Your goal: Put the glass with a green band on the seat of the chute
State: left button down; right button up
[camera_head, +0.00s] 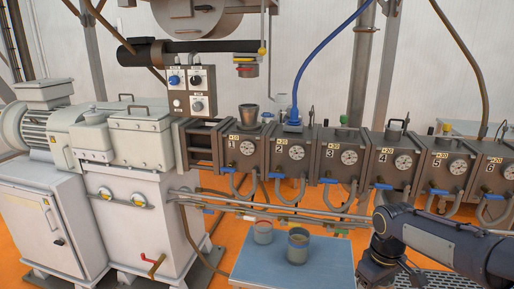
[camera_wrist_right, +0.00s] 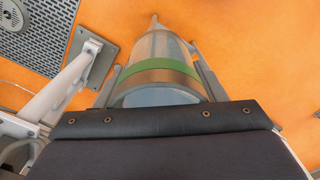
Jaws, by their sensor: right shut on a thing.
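My right gripper (camera_wrist_right: 156,85) is shut on a clear glass with a green band (camera_wrist_right: 162,68), which lies between its two fingers in the right wrist view. Orange floor shows behind the glass. In the head view the right gripper (camera_head: 388,275) is low at the right, beside the blue-grey table, and I cannot make out the glass there. A metal funnel-shaped cup (camera_head: 248,115) stands on block 1 of the machine, below a hanging outlet (camera_head: 246,69) with a red ring. I cannot tell which part is the chute's seat. My left gripper is out of view.
A blue-grey table (camera_head: 330,272) holds a glass with a red band (camera_head: 263,232) and a darker-looking glass (camera_head: 298,247). Pipes (camera_head: 300,216) run between the table and the machine blocks. A blue hose (camera_head: 308,62) drops to block 2.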

jog(key=shift+s+a+f, duration=0.35)
jog(key=shift+s+f, duration=0.25)
jog(key=shift+f, duration=0.05)
jog(key=f, duration=0.1)
jog(key=w+a+f+m, duration=0.1)
jog(key=f, duration=0.1)
jog(key=shift+w, duration=0.2)
jog(key=s+a+f+m, duration=0.2)
jog(key=a+f+m, duration=0.2)
jog(key=f, duration=0.6)
jog(key=shift+a+f, duration=0.25)
jog(key=shift+a, duration=0.7)
